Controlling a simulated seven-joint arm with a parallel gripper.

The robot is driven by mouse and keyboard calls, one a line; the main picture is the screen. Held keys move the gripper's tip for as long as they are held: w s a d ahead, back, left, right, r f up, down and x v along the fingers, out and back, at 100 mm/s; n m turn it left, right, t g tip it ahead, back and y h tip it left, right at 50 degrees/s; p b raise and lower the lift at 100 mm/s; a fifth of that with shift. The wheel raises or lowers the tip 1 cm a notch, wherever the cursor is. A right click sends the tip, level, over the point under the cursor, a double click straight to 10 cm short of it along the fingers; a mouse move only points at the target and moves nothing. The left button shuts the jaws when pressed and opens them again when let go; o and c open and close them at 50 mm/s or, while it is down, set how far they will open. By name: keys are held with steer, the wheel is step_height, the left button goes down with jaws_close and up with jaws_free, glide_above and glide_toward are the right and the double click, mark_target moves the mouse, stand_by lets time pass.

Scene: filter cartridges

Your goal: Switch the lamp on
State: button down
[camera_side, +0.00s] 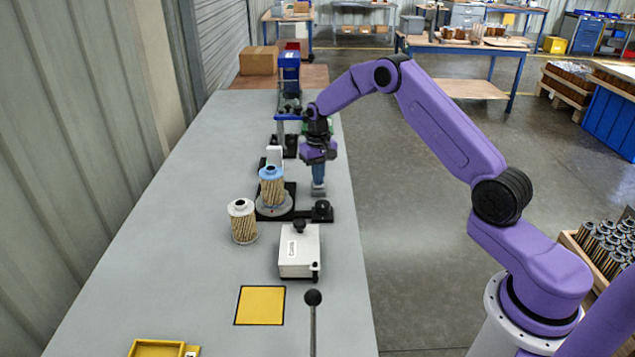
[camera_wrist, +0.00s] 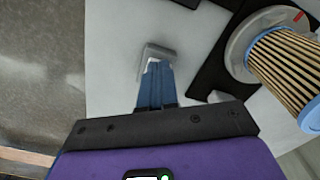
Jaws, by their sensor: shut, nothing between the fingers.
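My gripper (camera_side: 318,190) points down over the right side of the bench, just behind a black round knob (camera_side: 322,207) on a dark base. Its blue fingers with grey tips are shut and empty; they also show in the wrist view (camera_wrist: 157,55). I cannot make out for certain which thing is the lamp or its switch. A pale box (camera_side: 300,252) with a black knob on top and a small dark part at its front right stands nearer the camera. A black ball-topped lever (camera_side: 313,298) stands upright at the front.
A blue-capped pleated cartridge (camera_side: 271,187) stands on a round grey plate, also in the wrist view (camera_wrist: 288,65). A white-capped cartridge (camera_side: 242,222) stands beside it. A yellow square (camera_side: 260,305) and yellow tray (camera_side: 158,348) lie in front. A blue-topped fixture (camera_side: 289,68) stands behind.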

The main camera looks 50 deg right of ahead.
steer(key=shift+f, duration=0.5)
steer(key=shift+r, duration=3.55)
